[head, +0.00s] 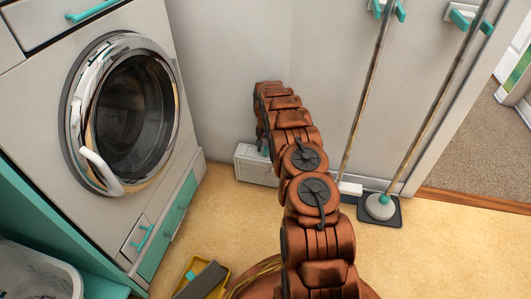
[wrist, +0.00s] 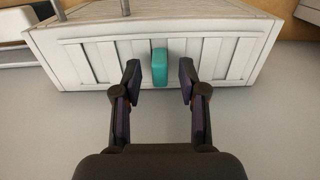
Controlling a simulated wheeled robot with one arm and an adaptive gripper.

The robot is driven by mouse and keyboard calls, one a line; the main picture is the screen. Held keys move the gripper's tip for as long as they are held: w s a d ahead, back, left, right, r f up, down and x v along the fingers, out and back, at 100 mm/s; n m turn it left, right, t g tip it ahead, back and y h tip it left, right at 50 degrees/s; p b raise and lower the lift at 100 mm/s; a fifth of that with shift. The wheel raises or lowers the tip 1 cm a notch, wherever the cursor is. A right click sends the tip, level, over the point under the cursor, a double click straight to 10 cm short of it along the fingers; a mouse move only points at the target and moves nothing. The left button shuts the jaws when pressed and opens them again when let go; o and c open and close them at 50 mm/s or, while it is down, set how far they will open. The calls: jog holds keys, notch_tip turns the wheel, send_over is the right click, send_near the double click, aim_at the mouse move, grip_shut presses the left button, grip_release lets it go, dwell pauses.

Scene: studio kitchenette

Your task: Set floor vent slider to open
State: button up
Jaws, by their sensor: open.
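The floor vent (head: 256,168) is a white slatted box low against the wall, between the washer and the broom in the head view. In the wrist view the vent (wrist: 92,62) fills the upper part, and its teal slider (wrist: 159,67) stands near the middle of the slatted face. My gripper (wrist: 159,77) is open, with one finger on each side of the slider and a gap on both sides. I cannot tell whether the fingertips reach past the slider's front. In the head view my arm hides most of the gripper and part of the vent.
A front-loading washer (head: 122,112) stands left of the vent. A broom (head: 350,188) and a plunger-like tool on a dark base (head: 380,207) stand to the right. A yellow tray (head: 204,281) lies on the floor in front. Tan floor between them is clear.

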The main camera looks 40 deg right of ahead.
jog(key=shift+f, duration=0.9)
grip_shut()
jog(key=shift+r, duration=0.1)
